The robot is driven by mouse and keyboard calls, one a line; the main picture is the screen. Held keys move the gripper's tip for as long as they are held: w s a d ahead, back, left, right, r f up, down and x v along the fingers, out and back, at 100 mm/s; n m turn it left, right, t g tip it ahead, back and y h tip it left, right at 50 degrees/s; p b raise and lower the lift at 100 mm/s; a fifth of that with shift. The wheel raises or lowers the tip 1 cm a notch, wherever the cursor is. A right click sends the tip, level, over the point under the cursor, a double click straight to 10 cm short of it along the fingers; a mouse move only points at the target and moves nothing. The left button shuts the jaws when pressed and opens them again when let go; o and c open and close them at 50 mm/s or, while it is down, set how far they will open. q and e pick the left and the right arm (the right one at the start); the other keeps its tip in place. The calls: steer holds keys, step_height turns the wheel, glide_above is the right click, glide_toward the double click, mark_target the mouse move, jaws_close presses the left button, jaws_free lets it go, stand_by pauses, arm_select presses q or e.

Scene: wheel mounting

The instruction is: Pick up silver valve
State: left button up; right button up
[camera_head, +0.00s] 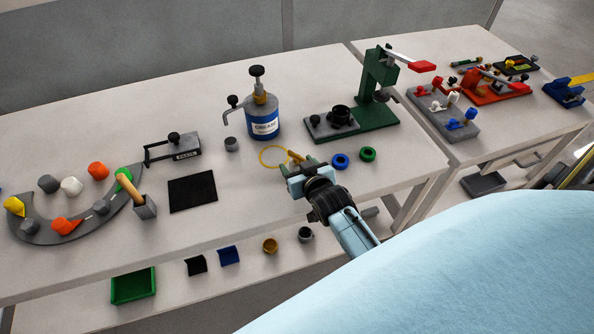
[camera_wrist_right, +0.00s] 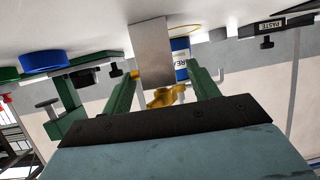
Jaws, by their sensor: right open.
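My right gripper (camera_head: 295,168) is low over the front part of the main table, beside a yellow ring. In the right wrist view, its green fingers (camera_wrist_right: 162,66) are open. A silver-grey block (camera_wrist_right: 150,45) with a gold, knob-like part (camera_wrist_right: 165,97) stands between the fingers, and I cannot tell whether they touch it. It looks like the silver valve, but I cannot be sure. In the head view it is mostly hidden by the gripper; only an orange-yellow bit (camera_head: 297,156) shows near the fingers. My left gripper is not in view.
A blue ring (camera_head: 340,161) and a green ring (camera_head: 368,154) lie right of my gripper. A blue grease can (camera_head: 263,122) and a green press (camera_head: 378,90) stand behind. A black mat (camera_head: 192,192) lies left. The table's front edge is close.

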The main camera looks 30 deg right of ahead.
steer(key=shift+w+d+f, duration=0.15)
steer(key=shift+w+f, duration=0.15)
steer(key=shift+w, duration=0.25)
steer(key=c, duration=1.1)
steer(key=shift+r, duration=0.15)
steer(key=shift+c, duration=1)
